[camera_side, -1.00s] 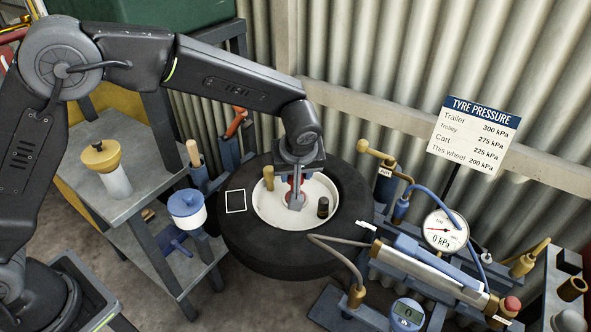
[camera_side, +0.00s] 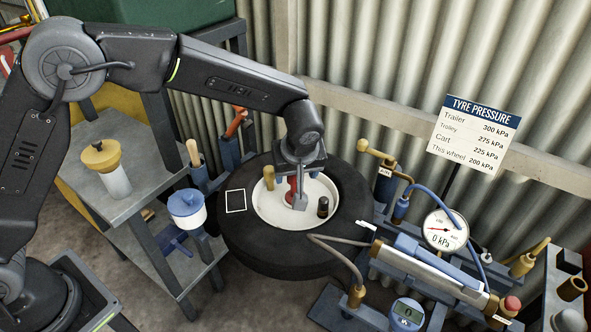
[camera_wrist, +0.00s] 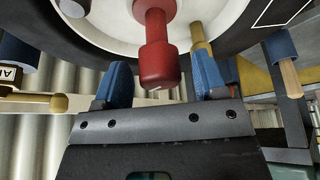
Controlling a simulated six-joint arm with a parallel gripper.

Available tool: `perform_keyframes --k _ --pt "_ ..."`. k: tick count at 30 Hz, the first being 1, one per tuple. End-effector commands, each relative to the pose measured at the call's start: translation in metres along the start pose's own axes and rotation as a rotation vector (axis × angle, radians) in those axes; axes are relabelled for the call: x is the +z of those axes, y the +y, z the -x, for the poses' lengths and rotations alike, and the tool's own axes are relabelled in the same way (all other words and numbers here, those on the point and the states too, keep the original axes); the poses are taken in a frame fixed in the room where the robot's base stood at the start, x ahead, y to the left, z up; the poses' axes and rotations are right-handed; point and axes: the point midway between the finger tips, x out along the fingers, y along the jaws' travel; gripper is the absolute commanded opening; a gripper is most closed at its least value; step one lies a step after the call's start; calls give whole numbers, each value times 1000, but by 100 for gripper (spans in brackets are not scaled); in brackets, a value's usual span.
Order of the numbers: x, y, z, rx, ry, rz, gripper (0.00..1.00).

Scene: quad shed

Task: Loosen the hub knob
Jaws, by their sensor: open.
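The hub knob (camera_wrist: 158,62) is red and stands up from the middle of the pale wheel hub (camera_side: 267,212). In the side view, part of the red knob (camera_side: 292,188) shows beside my gripper, which hides the rest. My gripper (camera_wrist: 163,78) is open, with one blue-padded finger on each side of the knob. Visible gaps lie between the knob and both fingers in the wrist view. In the side view my gripper (camera_side: 299,197) points down over the hub. I cannot tell contact with the hub.
A brass-coloured post (camera_side: 269,178) and a black cap (camera_side: 323,207) stand on the hub close to my gripper. The black tyre (camera_side: 262,255) surrounds it. A hose (camera_side: 340,248) crosses the tyre's right side. The pressure gauge (camera_side: 443,234) reads 0 kPa.

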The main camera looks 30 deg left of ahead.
Motion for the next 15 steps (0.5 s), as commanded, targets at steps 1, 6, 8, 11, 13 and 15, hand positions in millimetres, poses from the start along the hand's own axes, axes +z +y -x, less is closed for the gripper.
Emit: perform_keyframes --k 1,6,8,11,13,15 --pt "0 0 0 0 0 0 65" --pt "0 0 2 1 1 0 65" --pt "-1 0 6 3 2 0 65" --pt "-1 1 18 3 2 0 65" --pt "-1 1 32 5 2 0 65" --pt "-1 1 48 6 2 1 65"
